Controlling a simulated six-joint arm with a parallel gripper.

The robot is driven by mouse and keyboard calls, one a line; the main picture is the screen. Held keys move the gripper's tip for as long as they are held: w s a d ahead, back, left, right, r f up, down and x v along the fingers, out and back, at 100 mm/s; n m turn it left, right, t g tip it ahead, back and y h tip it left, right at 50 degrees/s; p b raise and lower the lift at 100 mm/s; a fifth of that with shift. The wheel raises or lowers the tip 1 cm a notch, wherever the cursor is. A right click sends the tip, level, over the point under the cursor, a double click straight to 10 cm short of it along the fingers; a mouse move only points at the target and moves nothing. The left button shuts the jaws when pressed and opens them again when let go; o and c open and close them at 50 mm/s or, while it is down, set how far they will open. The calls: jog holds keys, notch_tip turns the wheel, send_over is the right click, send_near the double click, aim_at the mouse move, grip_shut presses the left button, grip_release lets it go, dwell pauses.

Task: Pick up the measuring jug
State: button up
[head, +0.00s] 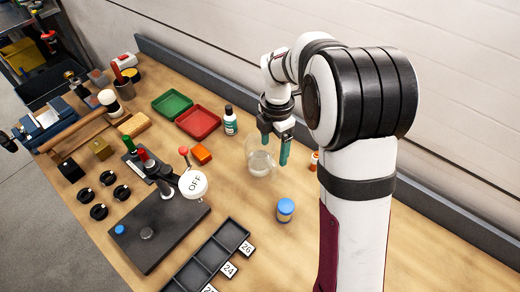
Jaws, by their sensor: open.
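The measuring jug (258,164) is a clear vessel standing on the wooden bench near the middle of the head view. It is see-through, so its outline is faint. My gripper (274,155) comes down from above with teal fingers pointing downward. It is open, with its fingers at the jug's upper right in the picture. One finger overlaps the jug in the picture, and the other is to the right of it. I cannot tell whether the fingers touch the jug or are around its wall.
A dark bottle (230,124) stands left of the jug, with an orange block (202,154) nearby. A blue-lidded jar (285,211) is in front. A small orange-and-white bottle (314,160) is to the right. A lever fixture (160,222) stands front left. A back rail (205,82) edges the bench.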

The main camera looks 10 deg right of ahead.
aim_at(272, 162)
notch_tip(272, 162, down, 8)
jog(key=shift+w+a+r, duration=0.15)
grip_shut()
dwell(0.4)
